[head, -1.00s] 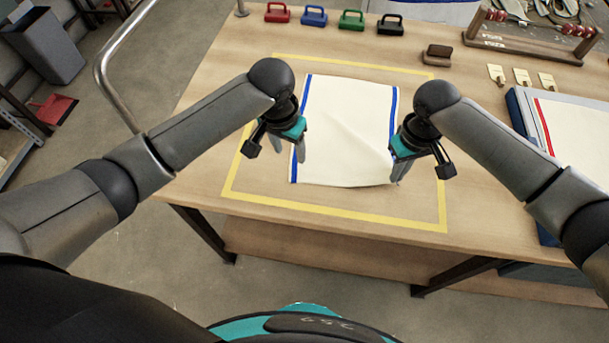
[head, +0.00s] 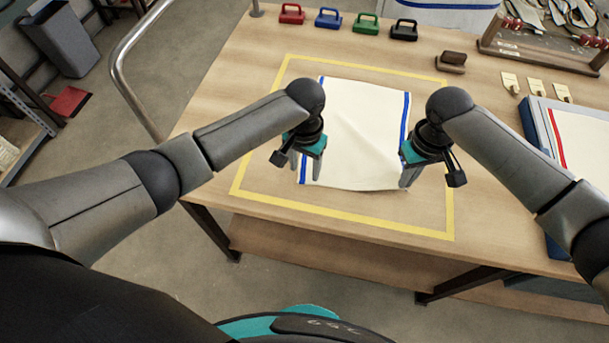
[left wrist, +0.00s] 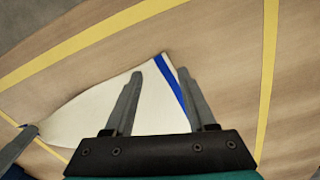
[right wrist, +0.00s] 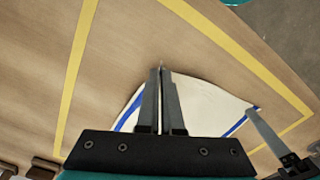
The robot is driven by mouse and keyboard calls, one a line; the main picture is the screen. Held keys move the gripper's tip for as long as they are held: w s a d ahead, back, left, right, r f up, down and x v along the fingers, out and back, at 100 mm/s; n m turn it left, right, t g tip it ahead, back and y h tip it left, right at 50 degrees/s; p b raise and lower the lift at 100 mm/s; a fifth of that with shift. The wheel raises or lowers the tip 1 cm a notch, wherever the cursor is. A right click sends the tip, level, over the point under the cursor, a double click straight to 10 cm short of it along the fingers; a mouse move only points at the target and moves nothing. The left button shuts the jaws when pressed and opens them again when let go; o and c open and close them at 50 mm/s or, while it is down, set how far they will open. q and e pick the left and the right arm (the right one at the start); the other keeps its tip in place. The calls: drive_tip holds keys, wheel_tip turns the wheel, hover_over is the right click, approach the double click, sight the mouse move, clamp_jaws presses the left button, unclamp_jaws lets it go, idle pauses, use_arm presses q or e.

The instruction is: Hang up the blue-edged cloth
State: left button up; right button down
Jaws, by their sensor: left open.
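The white cloth with blue side edges (head: 362,130) lies on the table inside a yellow taped square. My left gripper (head: 305,171) is open over the cloth's near left corner. In the left wrist view (left wrist: 160,76) that corner, with its blue edge, shows between the spread fingers; it does not look clamped. My right gripper (head: 407,178) is at the near right corner. In the right wrist view (right wrist: 162,72) its fingers are close together on the cloth's corner, which looks slightly lifted. The exact pinch point is hidden by the fingers.
A curved metal rail (head: 122,75) stands at the table's left side. Red (head: 291,14), blue (head: 328,18), green (head: 365,23) and black (head: 404,30) clips line the back. A red-edged cloth (head: 582,140) lies on a stack at right. An abacus-like rack (head: 535,50) stands behind.

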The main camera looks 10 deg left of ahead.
use_arm(q)
drive_tip(key=shift+f, duration=0.9)
drive_tip(key=shift+c, duration=0.5)
drive_tip(key=shift+s+a+f, duration=0.1)
drive_tip(key=shift+s, duration=0.05)
clamp_jaws()
drive_tip(key=shift+a, duration=0.2)
drive_tip(key=shift+r, duration=2.6)
